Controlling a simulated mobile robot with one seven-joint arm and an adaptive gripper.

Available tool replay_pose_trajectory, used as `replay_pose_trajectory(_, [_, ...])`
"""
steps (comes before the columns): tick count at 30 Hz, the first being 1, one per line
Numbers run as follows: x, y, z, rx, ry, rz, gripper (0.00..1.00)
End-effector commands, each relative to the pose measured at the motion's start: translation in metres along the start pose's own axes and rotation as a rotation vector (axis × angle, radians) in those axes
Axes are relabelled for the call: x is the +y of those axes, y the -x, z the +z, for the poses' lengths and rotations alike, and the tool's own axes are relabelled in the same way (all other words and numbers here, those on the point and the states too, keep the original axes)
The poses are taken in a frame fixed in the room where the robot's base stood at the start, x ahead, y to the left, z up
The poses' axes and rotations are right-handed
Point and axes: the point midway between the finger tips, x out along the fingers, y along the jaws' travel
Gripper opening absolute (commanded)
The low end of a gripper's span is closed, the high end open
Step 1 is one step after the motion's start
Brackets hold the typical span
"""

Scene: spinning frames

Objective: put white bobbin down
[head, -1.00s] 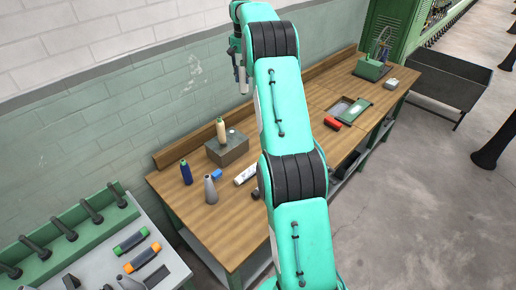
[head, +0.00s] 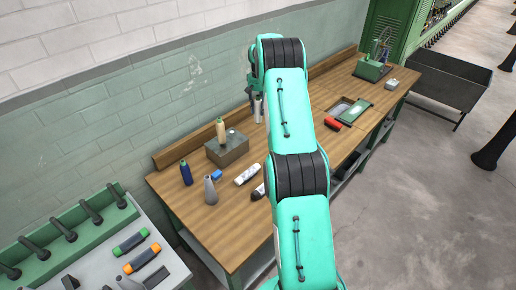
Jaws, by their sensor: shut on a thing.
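My gripper (head: 256,97) hangs over the back part of the wooden workbench (head: 225,235), near the wall. It is shut on a pale, slim upright thing, which looks like the white bobbin (head: 259,110). The bobbin is small in view, and my arm and gripper cover part of it. Its lower end appears to be above the bench top, but the exact gap is hard to tell.
A cream bobbin (head: 221,130) stands on a grey box (head: 228,149). A blue bobbin (head: 186,173), a grey cone (head: 210,190), a blue block (head: 217,175) and a white cylinder (head: 247,174) are nearby. A red object (head: 333,124) lies farther right.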

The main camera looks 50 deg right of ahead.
Motion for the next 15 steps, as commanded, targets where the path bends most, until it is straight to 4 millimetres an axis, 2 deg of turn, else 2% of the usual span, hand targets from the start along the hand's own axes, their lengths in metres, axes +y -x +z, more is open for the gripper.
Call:
replay_pose_trajectory(1, [0.000,-0.018,0.000,-0.002,0.000,0.000,0.05])
replay_pose_trajectory(6, [0.000,-0.055,-0.001,0.002,0.000,0.000,0.05])
replay_pose_trajectory(10, [0.000,-0.069,-0.002,0.002,0.000,0.000,0.05])
replay_pose_trajectory(15, [0.001,-0.074,-0.002,0.003,0.000,0.000,0.05])
